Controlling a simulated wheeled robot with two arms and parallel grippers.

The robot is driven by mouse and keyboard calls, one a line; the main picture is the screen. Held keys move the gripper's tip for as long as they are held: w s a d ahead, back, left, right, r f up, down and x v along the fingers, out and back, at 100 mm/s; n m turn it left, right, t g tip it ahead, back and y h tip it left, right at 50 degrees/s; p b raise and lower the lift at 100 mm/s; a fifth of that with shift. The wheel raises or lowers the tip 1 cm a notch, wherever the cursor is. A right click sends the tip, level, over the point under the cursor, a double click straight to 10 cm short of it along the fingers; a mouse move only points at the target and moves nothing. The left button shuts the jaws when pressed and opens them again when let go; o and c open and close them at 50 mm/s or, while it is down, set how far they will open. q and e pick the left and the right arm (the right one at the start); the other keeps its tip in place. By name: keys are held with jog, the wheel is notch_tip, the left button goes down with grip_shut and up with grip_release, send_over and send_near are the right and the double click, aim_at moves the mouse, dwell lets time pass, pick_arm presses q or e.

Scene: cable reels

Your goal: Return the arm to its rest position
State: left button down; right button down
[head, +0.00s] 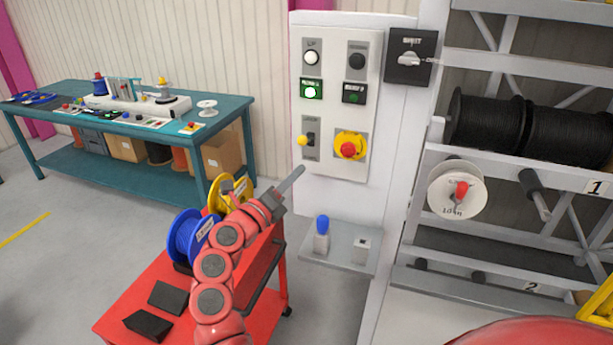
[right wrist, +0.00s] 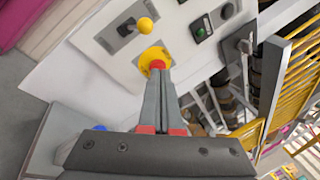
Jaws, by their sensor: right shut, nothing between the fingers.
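My right arm (head: 213,266) is red and reaches up from the bottom of the head view, bent over a red cart. My right gripper (head: 297,174) is shut and empty, its grey fingers pointing up and right near the lower left edge of a white control panel (head: 331,151). In the right wrist view the shut fingers (right wrist: 158,82) line up with the red emergency-stop knob (right wrist: 157,64) on its yellow base. I cannot tell the distance between them. My left gripper is not in view.
The red cart (head: 130,300) below my arm carries a blue reel (head: 186,238), a yellow reel (head: 222,193) and black blocks. A small grey shelf (head: 340,258) sits under the panel. A reel rack (head: 500,237) stands right, a teal workbench (head: 215,113) back left. Floor is open at left.

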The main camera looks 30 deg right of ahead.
jog(key=shift+s+a+r, duration=0.2)
jog(key=shift+s+a, duration=0.1)
jog(key=shift+a, duration=0.05)
dwell(0.3)
